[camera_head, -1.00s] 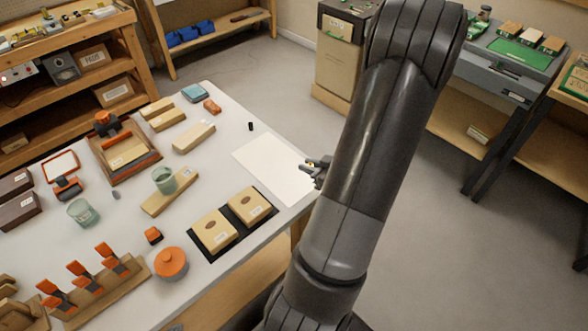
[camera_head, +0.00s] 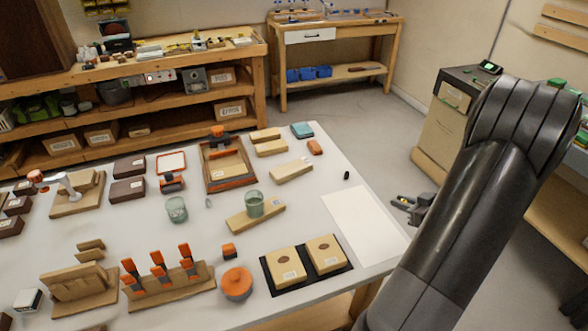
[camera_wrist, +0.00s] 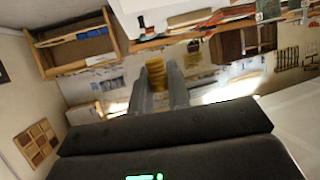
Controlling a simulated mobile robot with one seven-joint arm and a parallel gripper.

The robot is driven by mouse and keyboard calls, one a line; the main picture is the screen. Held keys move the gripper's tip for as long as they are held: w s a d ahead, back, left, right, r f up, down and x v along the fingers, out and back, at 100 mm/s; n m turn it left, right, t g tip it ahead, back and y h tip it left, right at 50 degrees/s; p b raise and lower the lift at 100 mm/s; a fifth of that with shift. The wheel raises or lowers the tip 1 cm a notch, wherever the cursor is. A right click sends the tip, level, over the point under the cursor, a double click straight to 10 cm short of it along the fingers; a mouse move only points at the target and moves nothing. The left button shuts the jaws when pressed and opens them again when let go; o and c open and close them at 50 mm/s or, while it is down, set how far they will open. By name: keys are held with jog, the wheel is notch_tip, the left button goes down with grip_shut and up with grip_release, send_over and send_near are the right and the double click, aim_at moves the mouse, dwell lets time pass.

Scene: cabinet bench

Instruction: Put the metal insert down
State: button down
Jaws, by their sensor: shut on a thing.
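The metal insert (camera_wrist: 156,74) is a small ribbed, brass-yellow cylinder, held between the fingertips of my gripper in the wrist view. My gripper (camera_head: 403,203) is shut on it. In the head view, the gripper shows beside the right edge of the white table (camera_head: 225,305), near a blank white sheet (camera_head: 362,222). The insert is too small there to make out clearly. I cannot tell the gripper's height over the table.
A black mat (camera_head: 268,282) bears two wooden blocks left of the sheet. A small black piece (camera_head: 347,175) stands beyond the sheet. A glass (camera_head: 254,204), a wooden board (camera_head: 290,171) and an orange round pot (camera_head: 237,283) lie further left. The sheet is clear.

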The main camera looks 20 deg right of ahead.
jog(key=w+a+r+n+y, duration=0.1)
jog(key=w+a+n+y, duration=0.15)
jog(key=w, duration=1.35)
jog(key=n+g+y, duration=0.1)
jog(key=g+y, duration=0.1)
send_over(295, 167)
jog(key=shift+h, duration=0.25)
jog(key=f, duration=0.4)
jog(key=shift+s+d+f, duration=0.25)
jog(key=shift+s+d, duration=0.05)
jog(key=shift+s, duration=0.05)
jog(key=shift+w+a+f, duration=0.25)
jog(key=shift+a+f, duration=0.05)
jog(key=shift+f, duration=1.9)
jog(key=shift+f, duration=0.15)
jog(key=c, duration=1.4)
grip_release()
jog(key=shift+o, duration=0.2)
